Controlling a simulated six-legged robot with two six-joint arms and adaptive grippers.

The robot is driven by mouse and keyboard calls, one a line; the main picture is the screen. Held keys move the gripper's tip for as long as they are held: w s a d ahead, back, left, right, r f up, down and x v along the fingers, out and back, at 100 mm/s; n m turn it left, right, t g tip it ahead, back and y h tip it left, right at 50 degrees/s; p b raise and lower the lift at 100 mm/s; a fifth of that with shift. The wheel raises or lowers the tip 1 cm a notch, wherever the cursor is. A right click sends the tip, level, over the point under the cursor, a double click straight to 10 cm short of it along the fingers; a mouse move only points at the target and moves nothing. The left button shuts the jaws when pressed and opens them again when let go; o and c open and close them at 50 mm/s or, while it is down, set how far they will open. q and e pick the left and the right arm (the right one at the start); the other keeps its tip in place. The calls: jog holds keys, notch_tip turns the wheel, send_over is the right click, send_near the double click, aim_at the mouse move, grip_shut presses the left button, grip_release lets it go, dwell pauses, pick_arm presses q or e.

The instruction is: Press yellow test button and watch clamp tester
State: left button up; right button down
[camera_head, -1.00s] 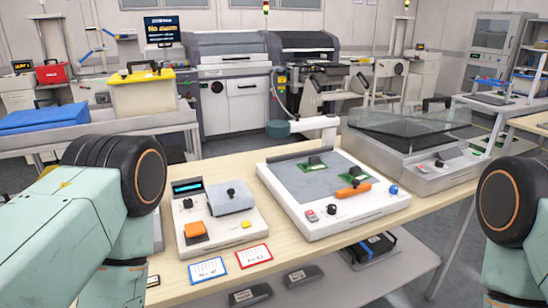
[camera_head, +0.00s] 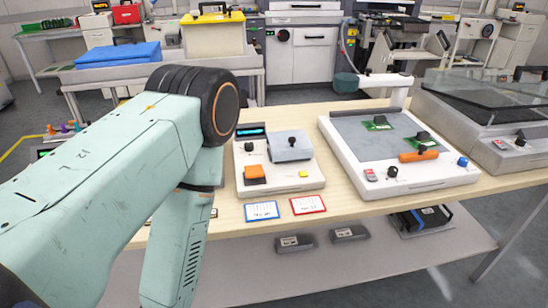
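The clamp tester (camera_head: 277,184) is a small off-white box on the wooden bench, right of my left arm. It has a dark display with blue text (camera_head: 252,132), a grey lid or clamp plate (camera_head: 290,150) with a dark knob, a black knob, and an orange block (camera_head: 255,174) at front left. The yellow button (camera_head: 303,174) sits at its front right, with nothing touching it. The display text is too small to read. My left arm fills the left side, its lower link pointing down in front of the bench; its gripper is out of frame. My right arm and gripper are out of view.
A white station with a grey mat (camera_head: 385,140), green boards and an orange handle stands right of the tester. A glass-lidded machine (camera_head: 485,120) is at far right. Blue-edged (camera_head: 262,211) and red-edged (camera_head: 308,204) cards lie in front. Dark items lie on the lower shelf (camera_head: 300,272).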

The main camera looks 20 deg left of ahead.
pick_arm(q)
jog(key=shift+s, duration=0.1)
grip_shut()
dwell(1.3)
